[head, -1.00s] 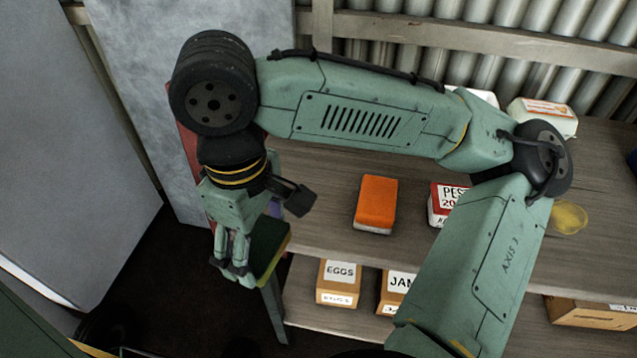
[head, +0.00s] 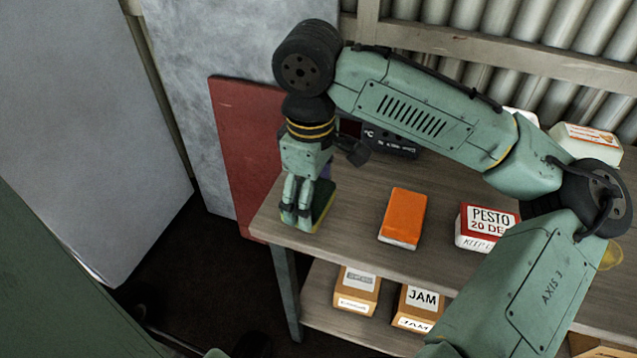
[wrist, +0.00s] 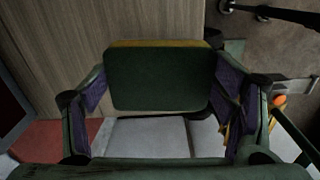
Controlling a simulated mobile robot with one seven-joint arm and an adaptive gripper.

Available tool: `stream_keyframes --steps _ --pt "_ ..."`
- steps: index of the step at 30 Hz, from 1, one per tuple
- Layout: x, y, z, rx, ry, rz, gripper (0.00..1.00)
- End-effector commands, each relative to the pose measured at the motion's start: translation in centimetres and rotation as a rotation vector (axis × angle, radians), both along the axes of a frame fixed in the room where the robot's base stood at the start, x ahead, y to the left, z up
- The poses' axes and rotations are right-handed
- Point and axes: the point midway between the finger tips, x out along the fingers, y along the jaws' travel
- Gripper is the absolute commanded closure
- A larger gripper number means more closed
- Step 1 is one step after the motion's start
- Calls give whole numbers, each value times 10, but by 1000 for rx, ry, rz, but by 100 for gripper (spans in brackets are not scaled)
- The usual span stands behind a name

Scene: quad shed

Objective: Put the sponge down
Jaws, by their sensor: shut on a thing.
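The sponge (head: 324,198), dark green with a yellow edge, is between the fingers of my gripper (head: 302,213) at the left end of the wooden top (head: 352,222). In the wrist view the sponge's flat green face (wrist: 158,80) fills the middle, with a purple-padded finger of my gripper (wrist: 160,100) on either side. My gripper is shut on it. Wood shows behind the sponge there. I cannot tell whether the sponge touches the top. My fingers hide part of it in the head view.
An orange and white block (head: 403,217) lies right of my gripper, with a pesto box (head: 485,228) beyond it. A dark device marked °C (head: 392,140) stands behind. A red panel (head: 245,150) leans at the left end. Jam (head: 420,306) and another box sit on the lower shelf.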

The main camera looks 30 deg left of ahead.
Motion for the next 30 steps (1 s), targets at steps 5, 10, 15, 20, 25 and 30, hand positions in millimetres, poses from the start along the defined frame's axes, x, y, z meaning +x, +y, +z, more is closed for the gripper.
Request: stream_keyframes --steps 5,10,15,20,25,30 --pt "26 10 -1 -1 0 -1 44" --pt "39 15 -3 0 0 -2 44" --pt "43 16 -22 -1 2 1 44" --pt "43 16 -34 0 0 2 44" --pt "43 17 -36 0 0 1 44" --pt "43 17 -36 0 0 1 11"
